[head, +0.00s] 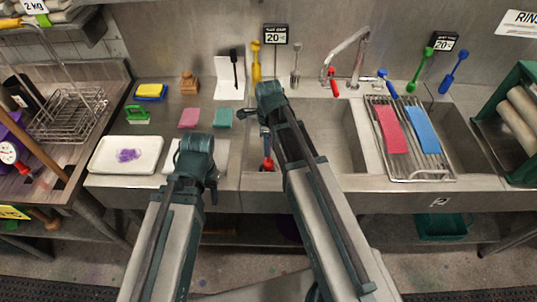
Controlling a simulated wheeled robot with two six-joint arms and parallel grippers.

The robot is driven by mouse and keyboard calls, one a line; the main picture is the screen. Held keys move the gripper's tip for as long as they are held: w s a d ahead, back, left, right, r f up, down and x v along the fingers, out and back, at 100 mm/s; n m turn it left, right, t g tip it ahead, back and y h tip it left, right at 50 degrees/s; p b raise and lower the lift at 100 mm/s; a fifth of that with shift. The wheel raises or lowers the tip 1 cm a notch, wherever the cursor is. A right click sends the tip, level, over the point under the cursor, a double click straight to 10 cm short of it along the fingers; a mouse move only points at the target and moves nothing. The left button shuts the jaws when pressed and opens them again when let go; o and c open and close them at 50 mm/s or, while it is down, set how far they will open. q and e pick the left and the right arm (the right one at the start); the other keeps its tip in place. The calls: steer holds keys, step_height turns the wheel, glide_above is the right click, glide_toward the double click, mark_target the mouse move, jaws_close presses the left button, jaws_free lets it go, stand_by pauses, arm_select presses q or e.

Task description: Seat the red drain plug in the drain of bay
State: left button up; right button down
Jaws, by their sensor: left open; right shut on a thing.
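The red drain plug (268,164) shows as a small red piece low in the left part of the sink (345,160). My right gripper (267,150) reaches down over the sink and is shut on the plug; my arm hides much of both. My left gripper (212,192) is open and empty near the counter's front edge, left of the sink. Its fingertips are hard to make out. I cannot make out a drain opening in the sink, and how the plug sits relative to the drain cannot be told.
A faucet (345,50) with a red handle stands behind the sink. A wire rack (410,172) with red and blue cloths spans its right side. A white tray (100,155) with purple stuff, pads and sponges are on the left counter. Brushes and tools stand along the back.

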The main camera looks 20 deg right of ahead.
mark_target(268, 161)
steer(key=shift+f+b, duration=1.65)
steer(key=shift+f, duration=0.15)
steer(key=shift+f, duration=0.25)
steer(key=shift+c, duration=2.2)
jaws_free()
steer(key=shift+r, duration=0.1)
steer(key=shift+r, duration=0.15)
